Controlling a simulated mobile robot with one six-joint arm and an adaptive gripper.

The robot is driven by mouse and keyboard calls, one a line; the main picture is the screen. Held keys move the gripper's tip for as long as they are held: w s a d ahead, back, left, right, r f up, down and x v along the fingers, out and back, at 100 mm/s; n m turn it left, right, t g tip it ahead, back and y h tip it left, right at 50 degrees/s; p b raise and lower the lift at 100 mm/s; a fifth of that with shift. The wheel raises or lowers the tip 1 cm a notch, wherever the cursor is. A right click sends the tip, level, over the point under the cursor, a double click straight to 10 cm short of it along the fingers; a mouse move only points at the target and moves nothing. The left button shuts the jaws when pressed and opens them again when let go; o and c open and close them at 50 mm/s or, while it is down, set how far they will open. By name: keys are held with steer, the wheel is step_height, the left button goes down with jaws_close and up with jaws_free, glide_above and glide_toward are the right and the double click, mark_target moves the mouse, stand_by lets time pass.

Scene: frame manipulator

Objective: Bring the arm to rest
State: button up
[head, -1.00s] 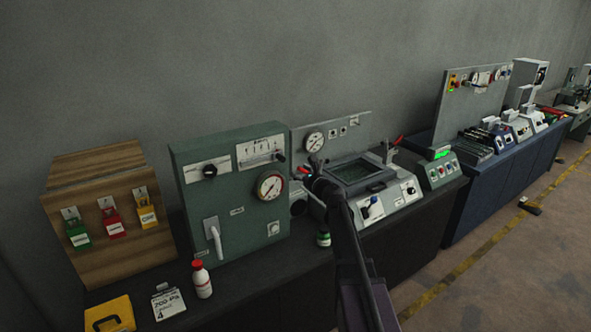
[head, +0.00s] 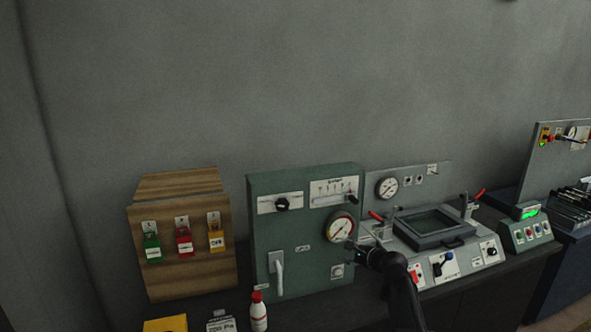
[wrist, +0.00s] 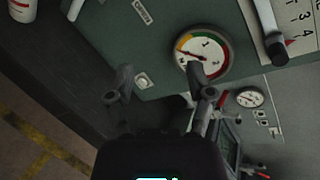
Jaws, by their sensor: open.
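My gripper (head: 366,254) is in front of the lower right edge of the green panel box (head: 318,262) in the head view. In the wrist view my gripper (wrist: 162,82) shows two fingers spread apart, with nothing between them. The round pressure gauge (head: 341,227) on the green panel lies just above my gripper in the head view. The gauge also shows beyond the right finger in the wrist view (wrist: 214,50). My arm (head: 402,292) reaches up from the bottom of the head view.
A frame machine (head: 462,262) with red-handled clamps stands close to the right of my gripper. A wooden box (head: 143,272) with coloured tags stands at left. A white bottle with a red cap (head: 258,315) stands at the front. Open floor (wrist: 25,150) shows in the wrist view.

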steer(key=s+a+f+n+g+h+b, duration=0.1)
steer(key=s+a+f+n+g+b, duration=0.15)
steer(key=s+f+n, duration=0.35)
steer(key=s+a+f+n+g+h+b, duration=0.1)
steer(key=s+a+f+n+g, duration=0.1)
steer(key=s+f+n+g, duration=0.35)
steer(key=s+d+f+n+g+h+b, duration=0.1)
steer(key=s+d+f+n+g+h, duration=0.1)
steer(key=s, duration=0.6)
steer(key=s+d+f+n+g+h+b, duration=0.1)
steer(key=s+f+n+h, duration=0.3)
steer(key=s, duration=0.4)
step_height(320, 180, down, 2)
steer(key=shift+s+d+n+g+b, duration=0.3)
steer(key=shift+s+d+n+g, duration=0.1)
steer(key=shift+d+n, duration=0.3)
steer(key=shift+a, duration=0.1)
